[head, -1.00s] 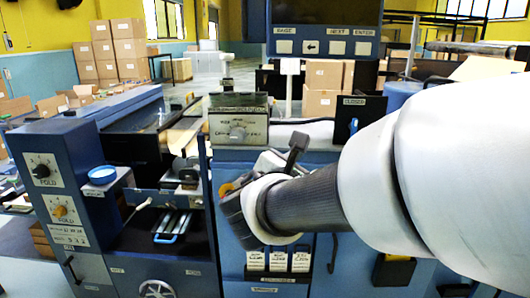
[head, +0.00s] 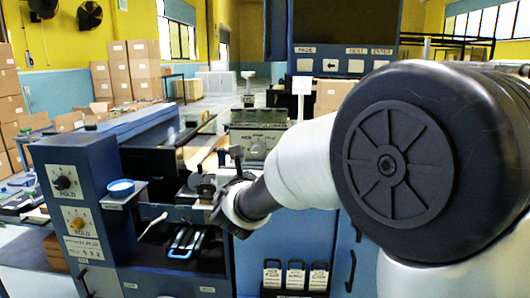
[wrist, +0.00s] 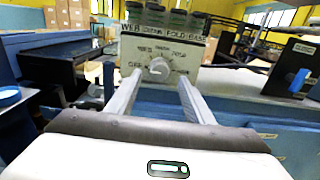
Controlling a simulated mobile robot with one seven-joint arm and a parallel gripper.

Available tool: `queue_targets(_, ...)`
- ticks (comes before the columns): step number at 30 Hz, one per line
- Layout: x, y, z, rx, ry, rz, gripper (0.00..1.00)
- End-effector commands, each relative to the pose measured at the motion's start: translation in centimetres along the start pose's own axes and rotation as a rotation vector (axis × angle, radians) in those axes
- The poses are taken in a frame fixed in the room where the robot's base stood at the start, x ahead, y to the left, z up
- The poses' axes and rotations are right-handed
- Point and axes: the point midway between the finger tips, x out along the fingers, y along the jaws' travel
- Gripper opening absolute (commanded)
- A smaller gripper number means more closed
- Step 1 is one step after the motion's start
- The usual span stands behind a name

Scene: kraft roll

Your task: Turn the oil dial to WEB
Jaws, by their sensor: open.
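The oil dial (wrist: 159,67) is a round pale knob on a light plate with printed words around it. Above it is a row of small dark-topped jars, with labels that seem to read WEB, FOLD and BASE. I cannot tell which mark its pointer faces. The dial shows small in the head view (head: 256,147). My gripper (wrist: 160,80) is open and empty. Its two fingers point toward the plate, one either side of the dial in the wrist view; it looks short of the dial, not touching. In the head view my gripper (head: 229,206) is partly hidden by my arm.
Two other knobs, black (head: 62,183) and orange (head: 77,222), sit on the blue column at left. A blue-capped dish (head: 121,187) stands beside it. A dark panel (wrist: 297,82) stands right of the dial plate. White tags (head: 295,276) hang below.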

Motion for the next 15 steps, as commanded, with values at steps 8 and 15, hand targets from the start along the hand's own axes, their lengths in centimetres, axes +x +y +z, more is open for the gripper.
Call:
queue_targets(8, 4.7, -0.1, 0.0, 0.000, 0.000, -0.002, 0.47)
queue_targets(15, 5.9, 0.0, 0.0, 0.000, -0.001, 0.000, 0.47)
